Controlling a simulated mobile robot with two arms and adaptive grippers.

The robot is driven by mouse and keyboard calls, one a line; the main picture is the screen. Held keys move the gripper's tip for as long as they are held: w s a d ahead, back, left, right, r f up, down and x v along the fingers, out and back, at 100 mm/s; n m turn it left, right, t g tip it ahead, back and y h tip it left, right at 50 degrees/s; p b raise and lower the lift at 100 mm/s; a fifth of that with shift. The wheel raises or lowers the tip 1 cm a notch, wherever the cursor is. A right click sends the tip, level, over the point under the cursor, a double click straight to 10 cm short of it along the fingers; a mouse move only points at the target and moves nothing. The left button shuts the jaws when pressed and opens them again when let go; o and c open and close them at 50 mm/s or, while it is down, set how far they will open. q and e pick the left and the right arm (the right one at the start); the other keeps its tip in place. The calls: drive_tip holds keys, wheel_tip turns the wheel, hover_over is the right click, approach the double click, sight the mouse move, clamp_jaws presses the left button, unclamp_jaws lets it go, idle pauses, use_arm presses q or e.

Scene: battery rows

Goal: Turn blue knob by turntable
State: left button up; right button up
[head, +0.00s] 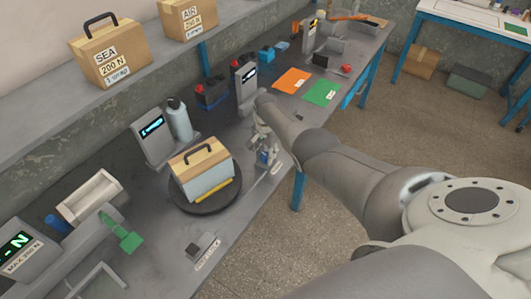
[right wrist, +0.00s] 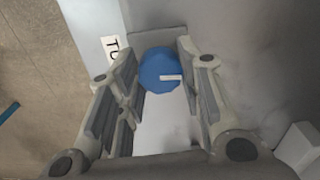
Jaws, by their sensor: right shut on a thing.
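The blue knob (head: 263,158) is at the front edge of the bench, just right of the turntable, partly hidden by my right gripper in the head view. It shows as a round blue disc with a white pointer mark in the right wrist view (right wrist: 158,72). My right gripper (head: 262,148) reaches down onto it, its fingers (right wrist: 160,85) on both sides of the knob and shut on it. The dark round turntable (head: 182,204) carries a tan and grey box (head: 205,178) with a black handle. My left gripper is not in view.
A display unit (head: 152,138) and a grey bottle (head: 179,119) stand behind the turntable. A green-tipped device (head: 122,233) is at the left. Orange (head: 293,80) and green (head: 322,93) mats lie farther along the bench. Cases (head: 108,58) sit on the upper shelf.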

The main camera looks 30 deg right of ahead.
drive_tip(key=m, duration=0.5)
drive_tip(key=shift+w+r+m, duration=0.1)
drive_tip(key=shift+m, duration=0.2)
drive_tip(key=m, duration=0.4)
drive_tip(key=shift+d+m, duration=0.1)
drive_tip(key=shift+m, duration=0.3)
drive_tip(key=o, duration=1)
drive_tip(key=shift+c, duration=0.2)
drive_tip(key=shift+o, duration=0.4)
